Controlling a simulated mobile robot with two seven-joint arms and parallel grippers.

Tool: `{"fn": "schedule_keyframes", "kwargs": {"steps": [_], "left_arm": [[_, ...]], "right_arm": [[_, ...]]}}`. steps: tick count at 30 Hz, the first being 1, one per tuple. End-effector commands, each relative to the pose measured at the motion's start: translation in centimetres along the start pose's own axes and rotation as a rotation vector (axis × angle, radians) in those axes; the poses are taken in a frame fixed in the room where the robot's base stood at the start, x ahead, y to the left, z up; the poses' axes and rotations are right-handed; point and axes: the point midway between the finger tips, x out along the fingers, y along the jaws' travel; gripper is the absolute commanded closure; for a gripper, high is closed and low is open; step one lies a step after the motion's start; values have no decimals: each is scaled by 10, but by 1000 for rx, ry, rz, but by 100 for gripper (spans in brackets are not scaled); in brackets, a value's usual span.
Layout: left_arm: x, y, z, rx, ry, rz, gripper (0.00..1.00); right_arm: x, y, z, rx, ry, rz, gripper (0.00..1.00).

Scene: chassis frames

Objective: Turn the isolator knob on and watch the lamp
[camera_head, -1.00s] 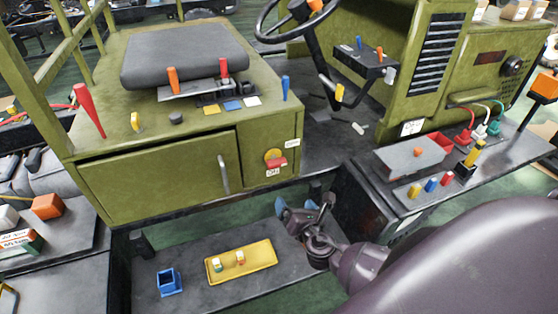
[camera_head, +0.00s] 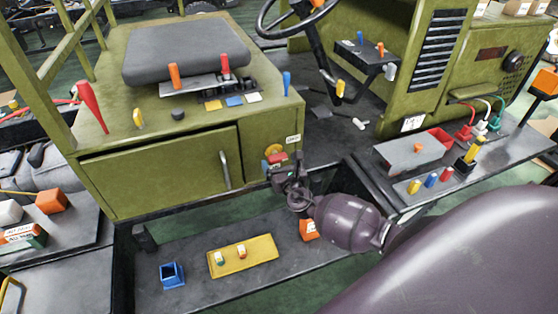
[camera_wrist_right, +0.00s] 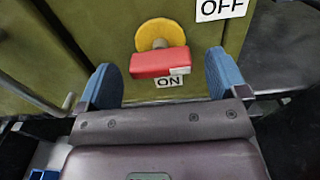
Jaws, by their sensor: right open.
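The isolator knob is a red bar (camera_wrist_right: 158,63) on a yellow disc (camera_wrist_right: 153,34) on the green cabinet front. The bar lies nearly level, with a white mark at its lower right end. An ON label (camera_wrist_right: 166,82) is just below it and an OFF label (camera_wrist_right: 220,9) is up to the right. In the head view the knob's yellow disc (camera_head: 274,149) shows above my right gripper (camera_head: 283,168). My right gripper is open and empty, its blue fingertips at left and right of the bar, apart from it. I cannot tell which thing is the lamp. My left gripper is out of view.
A yellow tray (camera_head: 262,257) with two small pieces and a blue open box (camera_head: 172,275) are on the low shelf. An orange block (camera_head: 309,229) is near my right wrist. A door handle (camera_head: 224,169) is left of the knob. The steering wheel (camera_head: 268,30) is above.

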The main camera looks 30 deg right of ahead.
Motion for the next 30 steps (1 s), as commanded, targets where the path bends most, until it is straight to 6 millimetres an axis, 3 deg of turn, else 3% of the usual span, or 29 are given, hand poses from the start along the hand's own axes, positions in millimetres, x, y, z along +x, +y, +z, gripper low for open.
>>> {"fn": "schedule_keyframes", "kwargs": {"steps": [6,14,24,30], "left_arm": [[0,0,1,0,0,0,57],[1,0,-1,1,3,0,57],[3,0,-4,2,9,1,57],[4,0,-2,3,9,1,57]], "right_arm": [[13,0,0,0,0,0,8],[14,0,0,0,0,0,8],[13,0,0,0,0,0,58],[13,0,0,12,0,0,58]]}}
